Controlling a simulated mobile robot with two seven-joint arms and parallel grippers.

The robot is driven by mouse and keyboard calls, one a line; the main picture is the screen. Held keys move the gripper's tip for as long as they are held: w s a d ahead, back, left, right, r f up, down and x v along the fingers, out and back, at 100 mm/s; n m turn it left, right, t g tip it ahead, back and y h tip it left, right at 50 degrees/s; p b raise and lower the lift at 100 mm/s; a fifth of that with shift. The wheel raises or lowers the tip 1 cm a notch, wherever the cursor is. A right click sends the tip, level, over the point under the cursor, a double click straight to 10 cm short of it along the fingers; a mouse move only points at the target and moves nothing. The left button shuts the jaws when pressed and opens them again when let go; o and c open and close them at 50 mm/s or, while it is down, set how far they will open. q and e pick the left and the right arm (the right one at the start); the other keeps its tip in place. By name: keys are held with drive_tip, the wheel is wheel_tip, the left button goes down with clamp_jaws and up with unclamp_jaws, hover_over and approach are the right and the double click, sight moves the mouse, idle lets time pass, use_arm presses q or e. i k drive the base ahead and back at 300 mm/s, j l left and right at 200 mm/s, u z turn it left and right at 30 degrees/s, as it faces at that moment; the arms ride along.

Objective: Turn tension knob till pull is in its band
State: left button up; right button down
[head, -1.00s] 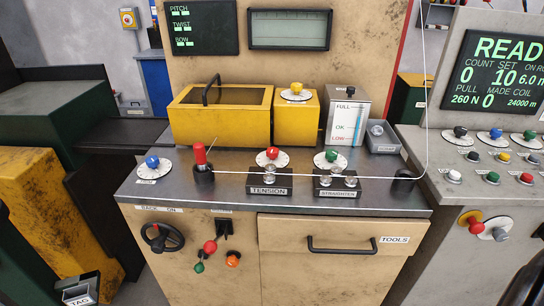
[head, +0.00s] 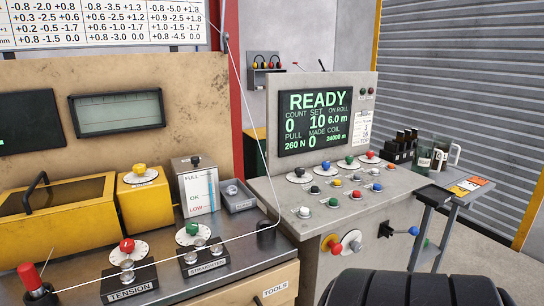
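The tension knob (head: 127,245) is red and sits on a white dial behind the block labelled TENSION (head: 130,290) at the lower left. The thin white wire (head: 215,241) runs through the rollers on this block. The black display (head: 322,118) on the grey panel reads READY in green, with PULL 260 N, COUNT 0 and SET 10. No band for the pull is legible on it. Neither gripper's fingers are in view, and nothing of mine touches the knob.
The STRAIGHTENER block (head: 205,266) with a green knob (head: 191,229) stands right of the tension block. A red-tipped post (head: 30,277) is at the left. A FULL/OK/LOW gauge box (head: 196,186) stands behind. Several buttons line the grey console (head: 305,218). A dark ribbed shape fills the lower right.

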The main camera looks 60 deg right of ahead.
sight(127, 246)
drive_tip(key=z, duration=0.95)
